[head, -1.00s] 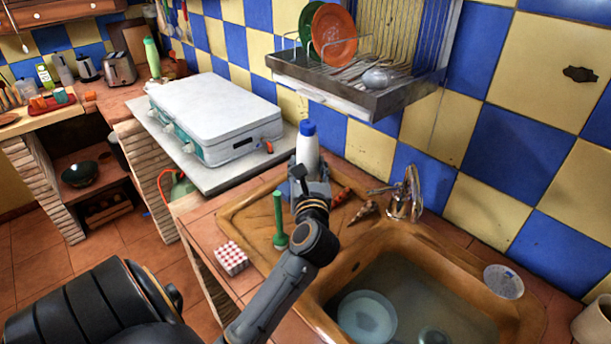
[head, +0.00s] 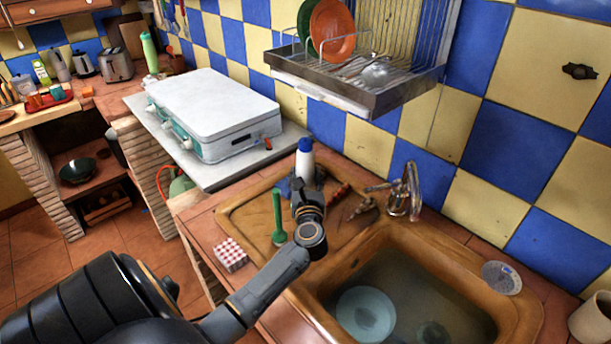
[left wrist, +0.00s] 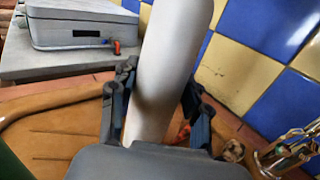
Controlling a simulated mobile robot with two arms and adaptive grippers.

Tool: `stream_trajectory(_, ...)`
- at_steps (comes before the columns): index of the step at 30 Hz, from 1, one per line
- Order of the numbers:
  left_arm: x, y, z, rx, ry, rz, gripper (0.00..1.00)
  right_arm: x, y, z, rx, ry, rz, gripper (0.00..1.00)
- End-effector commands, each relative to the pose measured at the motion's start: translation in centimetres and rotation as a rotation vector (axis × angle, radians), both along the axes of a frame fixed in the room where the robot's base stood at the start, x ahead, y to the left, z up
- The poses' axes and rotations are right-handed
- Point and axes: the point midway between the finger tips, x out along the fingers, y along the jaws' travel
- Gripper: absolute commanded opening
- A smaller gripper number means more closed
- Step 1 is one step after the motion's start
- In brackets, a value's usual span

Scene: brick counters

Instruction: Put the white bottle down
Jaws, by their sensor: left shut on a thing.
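The white bottle (head: 305,163) with a blue cap stands upright over the drainboard (head: 240,213) beside the sink basin. My left gripper (head: 306,186) is shut around its lower part. In the left wrist view, the bottle (left wrist: 172,60) rises between the two fingers of the gripper (left wrist: 155,105), one on each side. The bottle's base is hidden behind the gripper, so I cannot tell whether it touches the drainboard. My right gripper is not in view.
A green brush (head: 278,220) stands just left of the gripper. A red-checked box (head: 230,254) sits at the counter's front edge. The tap (head: 408,190) and water-filled basin (head: 430,285) lie to the right. The dish rack (head: 350,85) hangs above; a white case (head: 215,110) is behind left.

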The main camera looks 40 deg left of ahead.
Motion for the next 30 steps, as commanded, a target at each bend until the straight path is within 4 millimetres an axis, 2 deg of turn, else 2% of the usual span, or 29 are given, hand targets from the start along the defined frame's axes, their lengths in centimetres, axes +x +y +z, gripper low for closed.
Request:
stream_trajectory(7,0.0,0.0,-0.4,0.0,-0.003,0.0,0.16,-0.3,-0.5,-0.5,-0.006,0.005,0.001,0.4)
stream_trajectory(8,0.0,0.0,-0.3,-0.001,0.0,0.0,0.53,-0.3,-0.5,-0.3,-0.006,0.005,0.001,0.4)
stream_trajectory(10,0.0,0.0,-0.3,-0.001,0.0,0.0,0.68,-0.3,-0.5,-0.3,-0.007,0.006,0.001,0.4)
stream_trajectory(11,0.0,0.0,-0.3,-0.001,0.001,0.0,0.7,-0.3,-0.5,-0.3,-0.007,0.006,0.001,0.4)
stream_trajectory(22,0.0,0.0,0.3,0.001,0.001,0.0,0.7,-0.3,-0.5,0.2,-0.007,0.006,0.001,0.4)
stream_trajectory(26,-1.2,-1.4,-0.3,-0.004,0.001,-0.002,0.7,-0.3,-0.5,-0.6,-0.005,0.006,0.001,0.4)
stream_trajectory(30,-3.4,-3.5,-0.5,-0.006,0.001,-0.001,0.7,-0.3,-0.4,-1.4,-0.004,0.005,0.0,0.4)
